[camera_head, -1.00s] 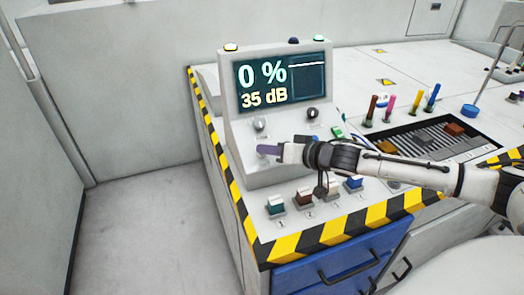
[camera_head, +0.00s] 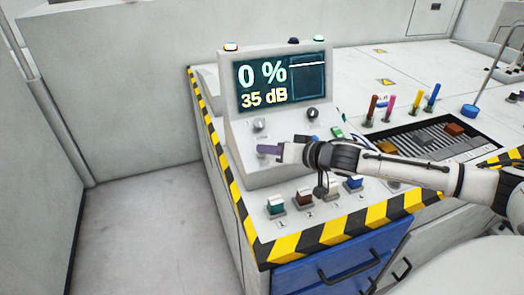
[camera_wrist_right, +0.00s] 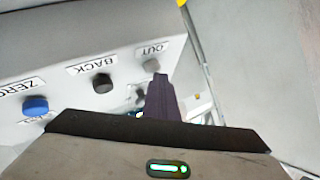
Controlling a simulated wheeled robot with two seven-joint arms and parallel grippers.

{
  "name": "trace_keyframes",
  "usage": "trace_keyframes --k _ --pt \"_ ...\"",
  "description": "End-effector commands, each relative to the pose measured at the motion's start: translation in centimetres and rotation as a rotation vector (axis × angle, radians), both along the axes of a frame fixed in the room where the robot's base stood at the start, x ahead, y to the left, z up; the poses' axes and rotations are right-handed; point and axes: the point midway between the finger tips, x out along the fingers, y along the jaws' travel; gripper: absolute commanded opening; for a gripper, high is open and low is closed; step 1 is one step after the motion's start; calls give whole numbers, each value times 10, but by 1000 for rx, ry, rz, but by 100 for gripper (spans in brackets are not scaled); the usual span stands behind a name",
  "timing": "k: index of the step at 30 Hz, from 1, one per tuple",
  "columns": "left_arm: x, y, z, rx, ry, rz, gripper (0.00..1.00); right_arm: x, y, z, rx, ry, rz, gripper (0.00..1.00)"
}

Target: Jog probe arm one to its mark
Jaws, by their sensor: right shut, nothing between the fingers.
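The grey console (camera_head: 228,128) has a screen (camera_head: 280,82) reading "0 %" and "35 dB", with a flat white line in its right pane. My right gripper (camera_head: 268,150) is shut and empty, its purple fingers in front of the console's lower face. In the right wrist view, the purple fingertips (camera_wrist_right: 160,88) are just by the grey button (camera_wrist_right: 152,66) labelled OUT; I cannot tell whether they touch. Left of it are a black button (camera_wrist_right: 102,83) labelled BACK and a blue button (camera_wrist_right: 36,105) labelled ZERO. The probe arm is not clearly identifiable. My left gripper is out of view.
Several coloured switches, such as the teal one (camera_head: 276,206), line the front below my right arm. Two knobs, one grey (camera_head: 260,125) and one dark (camera_head: 312,113), sit under the screen. Coloured pegs (camera_head: 391,103) stand at right. Floor (camera_head: 145,220) at left is clear.

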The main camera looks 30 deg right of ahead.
Motion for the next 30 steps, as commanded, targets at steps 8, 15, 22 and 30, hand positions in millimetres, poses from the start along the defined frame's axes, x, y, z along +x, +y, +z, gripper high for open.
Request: trace_keyframes --k 8,15,22,30 --pt "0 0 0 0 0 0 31 0 -1 -2 -1 3 -1 0" --pt "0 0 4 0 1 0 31 -2 0 3 0 3 -2 0" --pt "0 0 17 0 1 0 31 -7 1 15 0 3 -1 0" --pt "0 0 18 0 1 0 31 -8 2 16 0 1 0 0"
